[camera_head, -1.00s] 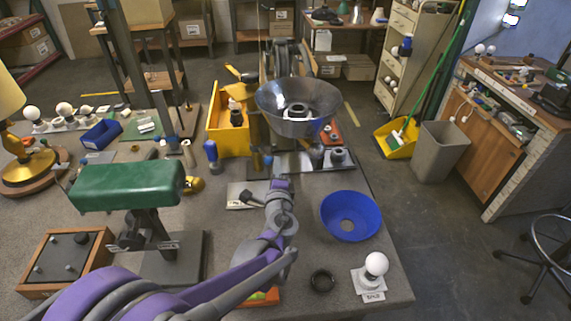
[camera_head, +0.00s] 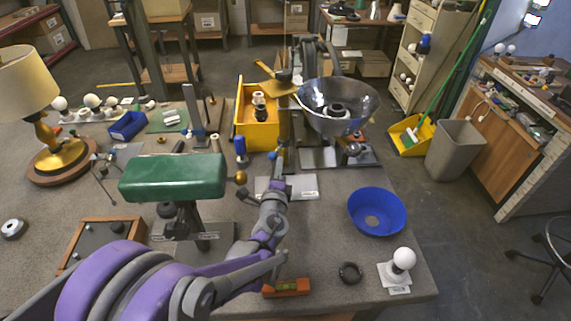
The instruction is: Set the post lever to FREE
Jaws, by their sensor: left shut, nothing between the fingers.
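My left arm reaches in from the lower left, and its gripper (camera_head: 279,158) points away from me near the foot of a slim upright post (camera_head: 283,110). Its fingers look shut with nothing held. A silver plate with a small label (camera_head: 300,187) lies on the bench just right of the gripper; my wrist hides part of it. A shiny metal bowl-shaped shade (camera_head: 355,115) sits beside the post, over a dark plate. I cannot make out the post lever or its FREE marking; they are too small or hidden. My right gripper is not in view.
A green padded block on a stand (camera_head: 172,176) is left of my arm. A blue bottle-like item (camera_head: 240,148) and a yellow bin (camera_head: 247,128) stand behind. A blue bowl (camera_head: 390,220), a bulb on a base (camera_head: 402,262) and an orange level (camera_head: 288,288) are at right and front.

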